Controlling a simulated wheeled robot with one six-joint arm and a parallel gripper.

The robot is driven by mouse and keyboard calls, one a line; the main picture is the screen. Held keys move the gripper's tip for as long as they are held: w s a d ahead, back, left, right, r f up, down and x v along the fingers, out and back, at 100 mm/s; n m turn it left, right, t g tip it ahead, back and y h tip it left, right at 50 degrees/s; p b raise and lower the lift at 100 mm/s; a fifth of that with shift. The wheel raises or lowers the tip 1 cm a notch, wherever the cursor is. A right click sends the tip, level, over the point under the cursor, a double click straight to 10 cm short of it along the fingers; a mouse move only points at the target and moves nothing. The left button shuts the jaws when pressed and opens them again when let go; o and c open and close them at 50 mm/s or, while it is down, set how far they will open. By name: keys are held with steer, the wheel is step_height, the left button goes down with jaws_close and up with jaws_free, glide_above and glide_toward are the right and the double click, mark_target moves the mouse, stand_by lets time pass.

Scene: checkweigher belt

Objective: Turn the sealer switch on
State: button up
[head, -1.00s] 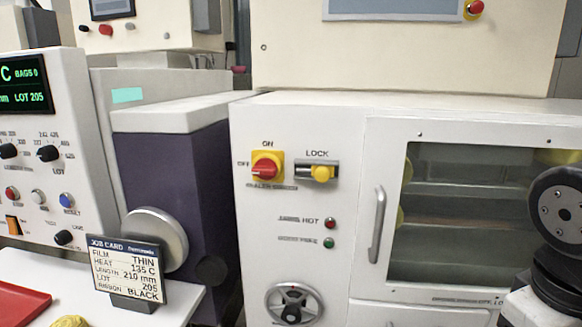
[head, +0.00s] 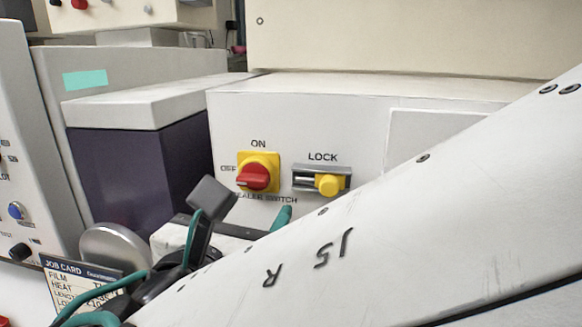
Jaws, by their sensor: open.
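The sealer switch (head: 254,176) is a red knob on a yellow plate on the white machine front. ON is printed above it and OFF to its left; the red handle lies roughly sideways, toward OFF. To its right is the LOCK slide, a grey slot with a yellow knob (head: 327,184) toward its right end. My gripper (head: 246,206) is open and empty, just below the switch in the picture. A dark finger pad shows at left and a teal tip at right. My arm hides much of the gripper, and contact with the panel cannot be told.
A dark purple housing with a white top (head: 140,165) stands left of the switch panel. A job card (head: 75,275) and a round grey disc (head: 110,248) sit low at left. My pale arm covers the lower right, hiding the lamps, handwheel and door.

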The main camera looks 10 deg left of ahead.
mark_target(250, 184)
steer(key=shift+n+t+y, duration=0.4)
steer(key=shift+n+y, duration=0.1)
steer(key=shift+n, duration=0.1)
steer(key=w, duration=0.5)
steer(key=w+a+r, duration=0.1)
steer(key=w, duration=0.1)
steer(key=shift+w+a, duration=0.1)
steer(key=shift+w, duration=0.25)
steer(key=c, duration=1)
